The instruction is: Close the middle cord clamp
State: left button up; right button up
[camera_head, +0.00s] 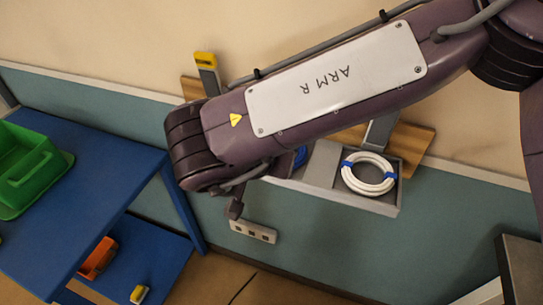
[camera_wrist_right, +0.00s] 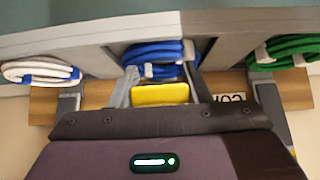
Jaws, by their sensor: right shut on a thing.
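The middle cord clamp's yellow tab (camera_wrist_right: 160,94) sits between the two fingers of my right gripper (camera_wrist_right: 162,82) in the right wrist view. The gripper is shut on it. Just beyond it, a coiled blue cord (camera_wrist_right: 158,55) lies in the middle bay of the grey holder (camera_wrist_right: 225,25). In the head view my right arm hides the middle clamp and the gripper; only a bit of the blue cord (camera_head: 300,156) shows. How far the middle clamp is tilted I cannot tell. My left gripper is not in view.
A white coil (camera_head: 369,173) lies in the head view's right bay, with a grey lever (camera_head: 379,132) behind. A yellow-tipped lever (camera_head: 206,65) stands raised at left. A green coil (camera_wrist_right: 288,52) shows in the wrist view. A blue table (camera_head: 90,165) holds a green tray (camera_head: 28,172).

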jog(key=shift+w+r, duration=0.15)
jog(key=shift+r, duration=0.05)
dwell(0.6)
jog(key=o, duration=1.4)
jog(key=shift+f, duration=0.1)
jog(key=shift+b+v, duration=0.5)
jog(key=shift+v, duration=3.4)
